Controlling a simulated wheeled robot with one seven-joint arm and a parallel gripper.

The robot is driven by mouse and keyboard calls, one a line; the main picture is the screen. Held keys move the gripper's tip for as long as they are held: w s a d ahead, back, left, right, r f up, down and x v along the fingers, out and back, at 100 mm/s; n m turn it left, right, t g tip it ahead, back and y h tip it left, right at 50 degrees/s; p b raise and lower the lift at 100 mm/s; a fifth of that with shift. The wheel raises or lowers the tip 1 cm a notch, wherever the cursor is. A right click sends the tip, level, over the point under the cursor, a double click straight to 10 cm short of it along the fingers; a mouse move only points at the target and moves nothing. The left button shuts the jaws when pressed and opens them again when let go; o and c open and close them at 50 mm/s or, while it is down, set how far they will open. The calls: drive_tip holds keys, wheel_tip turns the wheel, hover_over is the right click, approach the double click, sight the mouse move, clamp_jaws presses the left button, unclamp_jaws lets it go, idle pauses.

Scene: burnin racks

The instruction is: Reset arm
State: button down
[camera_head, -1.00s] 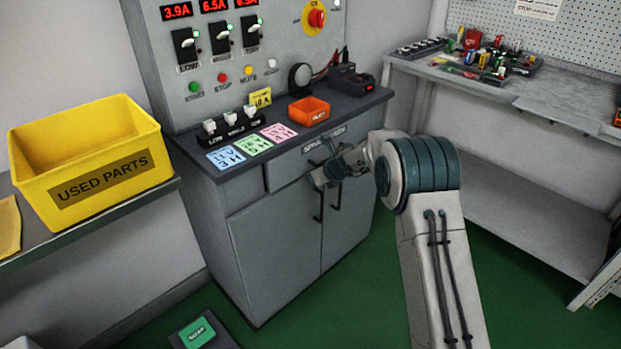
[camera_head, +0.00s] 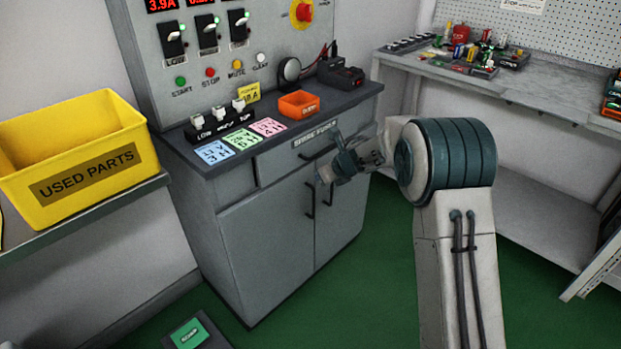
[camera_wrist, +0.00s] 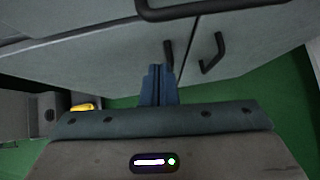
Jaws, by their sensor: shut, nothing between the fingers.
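My gripper (camera_head: 336,158) is in front of the grey cabinet (camera_head: 255,235), near the drawer labelled as spare fuses (camera_head: 315,140). In the wrist view its blue fingers (camera_wrist: 157,85) are together with nothing between them. They point towards the cabinet's lower doors and their dark handles (camera_wrist: 212,53). The drawer looks closed in the head view. Whether the fingers touch the cabinet front cannot be told. My arm reaches in from the lower right, bent at the teal joint.
A yellow used-parts bin (camera_head: 80,160) stands on a shelf at left. An orange tray (camera_head: 298,104) and coloured cards (camera_head: 242,140) lie on the cabinet top. A workbench (camera_head: 530,85) with several small parts is at right. A green-topped box (camera_head: 190,335) is on the floor.

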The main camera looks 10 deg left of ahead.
drive_tip(key=s+d+r+m+t+h+p, duration=0.3)
drive_tip(key=s+d+r+m+p, duration=0.15)
drive_tip(key=d+r+m, duration=0.75)
drive_tip(key=s+d+r+m+t+h+p, duration=0.3)
drive_tip(key=d+r+m+h+p, duration=0.15)
drive_tip(key=d+r+m, duration=0.75)
drive_tip(key=s+d+r+m+g+h+p, duration=0.1)
drive_tip(key=s+d+r+m+g+p, duration=0.15)
drive_tip(key=s+m, duration=0.45)
drive_tip(key=s+d+r+m+g+h+p, duration=0.1)
drive_tip(key=s+d+r+m+g+p, duration=0.25)
drive_tip(key=s, duration=0.55)
drive_tip(key=s+a+m+g+y+p, duration=0.1)
drive_tip(key=s+m, duration=0.5)
drive_tip(key=s, duration=0.2)
drive_tip(key=s+a+f+m+g+y+p, duration=0.1)
drive_tip(key=s+m, duration=0.5)
drive_tip(key=s, duration=0.2)
drive_tip(key=shift+a+f+g+p, duration=0.25)
drive_tip(key=shift+a+g+p, duration=0.05)
drive_tip(key=shift+g+p, duration=0.1)
drive_tip(key=shift+y, duration=0.25)
